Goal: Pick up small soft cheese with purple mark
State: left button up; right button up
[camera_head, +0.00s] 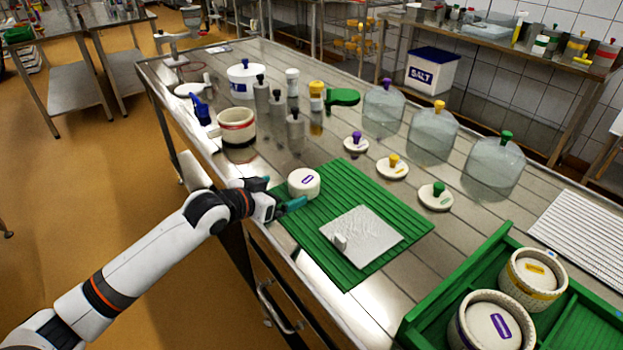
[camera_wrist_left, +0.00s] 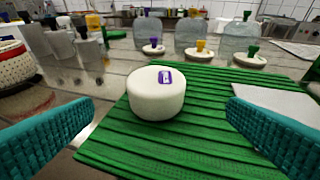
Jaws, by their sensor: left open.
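The small soft cheese with the purple mark (camera_head: 304,183) is a white, low round piece lying flat on the green ribbed mat (camera_head: 350,274). In the left wrist view the cheese (camera_wrist_left: 157,94) sits ahead, between the two teal fingers and beyond their tips. My left gripper (camera_head: 281,196) is open and empty, low at the mat's left edge, close beside the cheese and apart from it. The left fingers show at both sides of the wrist view (camera_wrist_left: 160,118). My right gripper is in neither view.
A white cloth (camera_head: 360,236) with a small pale block lies on the mat. A banded mould (camera_head: 238,128) and bottles stand behind the gripper. Knobbed lids (camera_head: 392,168) and clear domes (camera_head: 432,135) stand to the right. A green tray (camera_head: 420,325) holds two larger moulds at front right.

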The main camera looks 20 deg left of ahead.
aim_at(297, 183)
pick_arm(q)
jog(key=x, duration=0.4)
jog(key=shift+r, duration=0.1)
jog(key=shift+w+d, duration=0.15)
jog(key=shift+w, duration=0.15)
jog(key=shift+w+f, duration=0.25)
jog(key=shift+f, duration=0.05)
jog(key=x, duration=0.4)
jog(key=shift+w+r+p, duration=0.2)
jog(key=shift+w+p, duration=0.05)
jog(key=shift+p, duration=0.1)
jog(key=shift+w+f, duration=0.2)
jog(key=shift+w, duration=0.15)
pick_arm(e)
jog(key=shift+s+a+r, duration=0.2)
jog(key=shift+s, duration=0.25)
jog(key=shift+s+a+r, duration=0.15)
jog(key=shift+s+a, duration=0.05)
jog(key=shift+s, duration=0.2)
pick_arm(q)
jog(key=shift+r, duration=0.1)
jog(key=c, duration=0.9)
